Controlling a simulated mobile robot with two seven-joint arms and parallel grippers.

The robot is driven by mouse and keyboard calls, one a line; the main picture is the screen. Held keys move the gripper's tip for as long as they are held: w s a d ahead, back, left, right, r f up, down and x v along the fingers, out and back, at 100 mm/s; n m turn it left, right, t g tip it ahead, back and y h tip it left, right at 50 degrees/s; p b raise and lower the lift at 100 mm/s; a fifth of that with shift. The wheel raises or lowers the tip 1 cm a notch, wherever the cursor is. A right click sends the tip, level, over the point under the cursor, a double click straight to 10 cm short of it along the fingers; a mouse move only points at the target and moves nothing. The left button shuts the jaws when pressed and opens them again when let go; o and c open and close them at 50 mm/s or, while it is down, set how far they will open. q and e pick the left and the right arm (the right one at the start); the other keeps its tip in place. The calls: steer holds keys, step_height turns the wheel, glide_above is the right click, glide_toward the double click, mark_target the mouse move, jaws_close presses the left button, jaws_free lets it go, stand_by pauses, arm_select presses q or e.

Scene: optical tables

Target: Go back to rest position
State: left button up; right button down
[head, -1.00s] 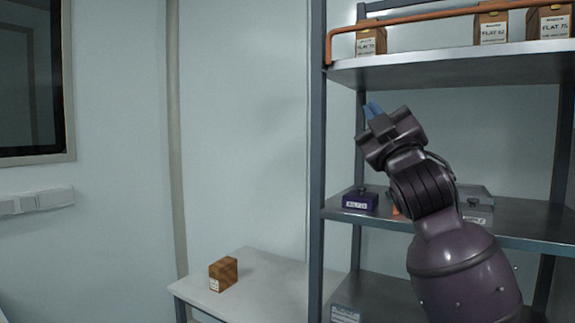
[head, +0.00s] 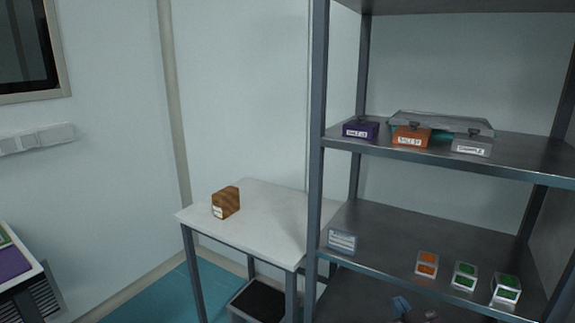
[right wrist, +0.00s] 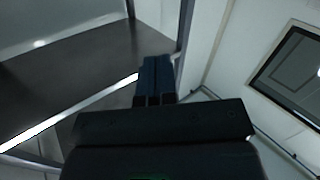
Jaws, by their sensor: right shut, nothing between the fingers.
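My right gripper (head: 402,306) shows only in part at the bottom edge of the head view, in front of the lower part of the shelf rack. My left gripper is not in view.
The metal rack (head: 319,150) holds labelled boxes, including a purple box (head: 360,128) and an orange box (head: 410,136). A white table (head: 270,218) beside it bears a brown box (head: 226,202). A dark bin (head: 262,299) stands below.

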steer(key=s+d+f+m+g+h, duration=0.1)
steer(key=s+d+f+g, duration=0.1)
steer(key=s+f, duration=0.8)
steer(key=s+d+f+m+g+h, duration=0.1)
steer(key=s+d+f+g, duration=0.1)
steer(key=s+f, duration=0.8)
steer(key=shift+s+d+m+g, duration=0.2)
steer(key=shift+s+m+g, duration=0.1)
steer(key=shift+s+g, duration=0.55)
steer(key=shift+s+d, duration=0.1)
steer(key=shift+s, duration=0.15)
